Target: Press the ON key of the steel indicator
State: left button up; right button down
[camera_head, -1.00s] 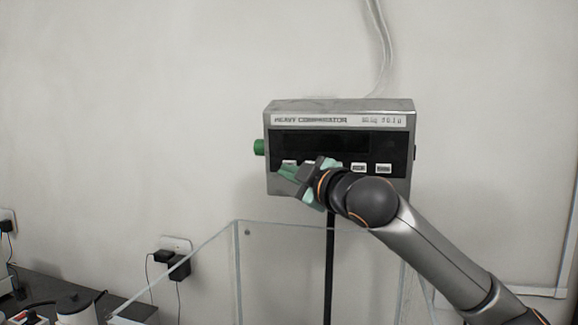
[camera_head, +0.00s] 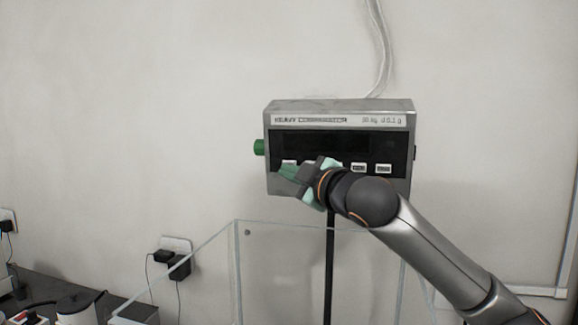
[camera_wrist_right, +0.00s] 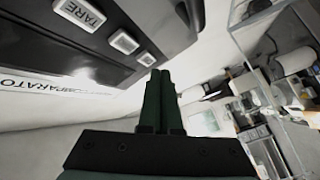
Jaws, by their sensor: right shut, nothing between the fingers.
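The steel indicator (camera_head: 340,105) is a grey box with a dark front, a blank dark display (camera_head: 325,142) and a row of pale keys, on a black post. My right gripper (camera_head: 287,173) is shut and empty, in front of the lower left of the panel, just below the leftmost key (camera_head: 289,162). It hides part of the key row. In the right wrist view the shut green fingers (camera_wrist_right: 160,82) end close to the endmost visible key (camera_wrist_right: 146,59); I cannot tell whether they touch. A key marked TARE (camera_wrist_right: 80,14) lies farther along. The ON marking is not legible.
A wall socket with black plugs (camera_head: 178,262) is at the lower left. The wall left of the indicator is clear.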

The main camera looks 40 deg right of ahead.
jog(key=shift+w+d, duration=0.1)
jog(key=shift+w+d, duration=0.2)
jog(key=shift+w+d+r, duration=0.15)
jog(key=shift+w+d, duration=0.05)
jog(key=shift+d, duration=0.1)
dwell(0.9)
jog(key=shift+a, duration=0.1)
jog(key=shift+s+a, duration=0.5)
jog(key=s+a, duration=0.1)
jog(key=a, duration=0.1)
jog(key=s+a+f, duration=0.1)
jog(key=s, duration=0.1)
jog(key=shift+s+a, duration=0.1)
jog(key=shift+a, duration=0.3)
dwell(0.9)
